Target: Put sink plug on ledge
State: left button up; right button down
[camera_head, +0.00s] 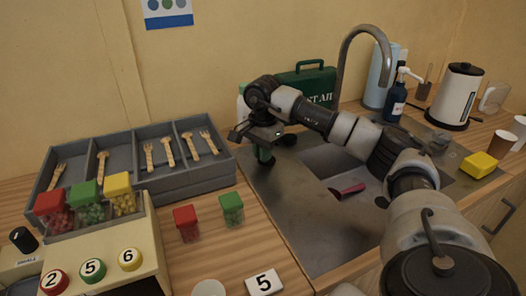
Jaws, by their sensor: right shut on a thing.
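My right gripper (264,152) is above the left rim of the metal sink unit (270,192), near its back corner. I cannot pick out the sink plug for certain in this view. The sink basin (335,163) is to the right of the gripper, partly hidden by my right arm. A small dark thing (381,202) shows beside my arm. My left gripper is not in view.
A curved tap (342,62) and a green first-aid case (312,84) stand behind. A soap bottle (396,100), kettle (456,97) and yellow sponge (479,165) are right.

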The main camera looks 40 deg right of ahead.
jog(key=shift+f, duration=0.2)
jog(key=c, duration=1.2)
grip_release()
jog(key=shift+r, duration=0.1)
notch_tip(320, 180, up, 12)
jog(key=p, duration=0.1)
jog(key=shift+r, duration=0.15)
